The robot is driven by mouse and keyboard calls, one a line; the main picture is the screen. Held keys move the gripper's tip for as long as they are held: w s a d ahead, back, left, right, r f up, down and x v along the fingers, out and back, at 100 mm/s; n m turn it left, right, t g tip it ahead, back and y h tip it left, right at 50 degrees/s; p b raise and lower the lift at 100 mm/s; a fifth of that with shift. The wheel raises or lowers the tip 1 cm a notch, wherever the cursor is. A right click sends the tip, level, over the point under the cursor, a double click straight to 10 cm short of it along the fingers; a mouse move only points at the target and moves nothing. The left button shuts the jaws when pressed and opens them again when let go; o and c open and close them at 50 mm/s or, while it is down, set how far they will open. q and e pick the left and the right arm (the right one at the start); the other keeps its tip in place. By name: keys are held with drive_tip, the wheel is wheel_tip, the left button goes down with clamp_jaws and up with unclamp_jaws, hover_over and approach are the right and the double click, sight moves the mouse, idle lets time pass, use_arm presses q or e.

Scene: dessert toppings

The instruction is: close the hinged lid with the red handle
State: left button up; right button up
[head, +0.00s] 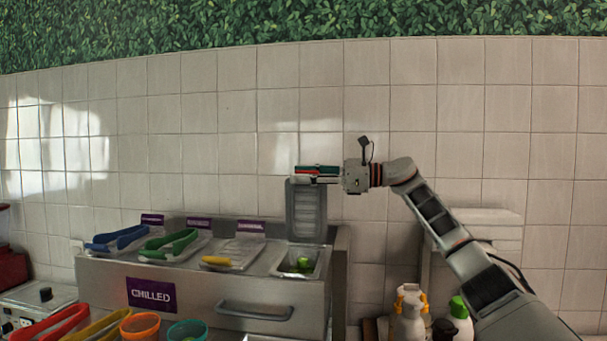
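The hinged lid (306,212) is a grey panel standing upright, open, at the back of the rightmost well (315,270) of the chilled counter unit. The red handle (303,172) shows as a small red patch at the lid's top edge, partly hidden by my gripper. My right gripper (312,174) reaches in from the right and is at the lid's top, around or against the handle. Its fingers are too small and overlapped to tell whether they grip it. Something green shows inside the open well. My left gripper is not in view.
Blue tongs (117,238), green tongs (169,243) and a yellow handle (216,260) lie along the unit's top, left of the open well. White bottles (409,318) stand below my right arm. A tiled wall is behind.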

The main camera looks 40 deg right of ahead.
clamp_jaws()
